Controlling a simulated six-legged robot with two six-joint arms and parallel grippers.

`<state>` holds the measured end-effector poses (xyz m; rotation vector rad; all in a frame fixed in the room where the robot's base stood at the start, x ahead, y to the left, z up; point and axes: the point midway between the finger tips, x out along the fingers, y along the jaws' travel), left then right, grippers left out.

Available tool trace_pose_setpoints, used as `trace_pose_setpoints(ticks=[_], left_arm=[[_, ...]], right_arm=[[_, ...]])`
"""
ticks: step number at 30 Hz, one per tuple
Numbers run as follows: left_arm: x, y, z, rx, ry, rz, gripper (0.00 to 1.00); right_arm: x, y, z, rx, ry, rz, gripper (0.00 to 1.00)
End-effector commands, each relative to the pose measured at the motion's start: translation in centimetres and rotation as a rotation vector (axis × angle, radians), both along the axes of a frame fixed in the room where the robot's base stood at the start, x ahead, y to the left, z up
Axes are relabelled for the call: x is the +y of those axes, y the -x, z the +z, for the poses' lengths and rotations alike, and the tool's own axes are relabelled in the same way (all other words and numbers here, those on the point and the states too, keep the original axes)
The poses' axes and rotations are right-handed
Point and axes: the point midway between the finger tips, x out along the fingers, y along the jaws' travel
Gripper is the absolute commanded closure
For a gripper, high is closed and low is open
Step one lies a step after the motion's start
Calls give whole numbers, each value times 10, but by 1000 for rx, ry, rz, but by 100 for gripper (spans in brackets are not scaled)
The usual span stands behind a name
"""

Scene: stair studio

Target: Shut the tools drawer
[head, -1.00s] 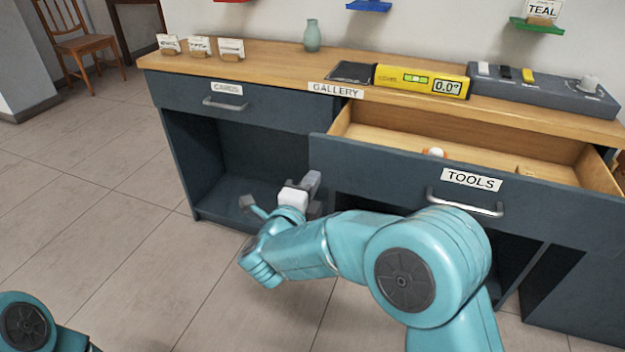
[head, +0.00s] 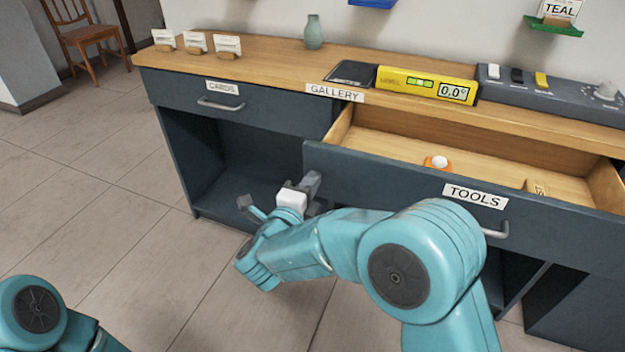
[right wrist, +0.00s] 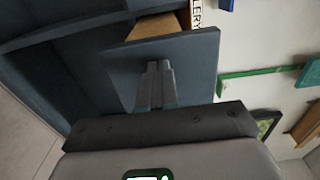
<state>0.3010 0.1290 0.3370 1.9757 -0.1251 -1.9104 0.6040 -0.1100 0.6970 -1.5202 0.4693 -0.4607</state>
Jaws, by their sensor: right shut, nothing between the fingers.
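The tools drawer (head: 400,185) stands open below the counter, its dark front pulled out toward me. It carries a white TOOLS label (head: 475,196) and a metal handle (head: 497,231), partly hidden by my right arm. An orange thing with a white top (head: 437,162) and a small wooden block (head: 536,187) lie inside it. My right gripper (head: 311,184) is shut and empty near the left end of the drawer front. In the right wrist view its closed fingers (right wrist: 160,70) point at the drawer front (right wrist: 200,58); I cannot tell whether they touch. My left gripper is out of view.
The cards drawer (head: 270,110) is shut, with an open compartment (head: 225,160) under it. The counter (head: 270,67) bears card holders, a vase (head: 313,33), a yellow level (head: 427,85) and a grey switch panel (head: 560,98).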

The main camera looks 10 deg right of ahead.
Motion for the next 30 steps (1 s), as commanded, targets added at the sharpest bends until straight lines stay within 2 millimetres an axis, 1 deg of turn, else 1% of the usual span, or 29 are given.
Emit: trace_pose_setpoints(ticks=[14, 20, 23, 26, 30], left_arm=[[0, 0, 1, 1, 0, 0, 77], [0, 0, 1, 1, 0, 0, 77], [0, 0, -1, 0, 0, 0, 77], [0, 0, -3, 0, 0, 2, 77], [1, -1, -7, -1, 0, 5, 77]], right_arm=[[4, 4, 1, -1, 0, -1, 100], [1, 1, 1, -1, 0, -1, 100], [-3, -5, 0, -1, 0, -2, 100], [-11, -15, -1, -1, -1, -4, 100], [-27, -39, -1, -3, -1, -5, 100]])
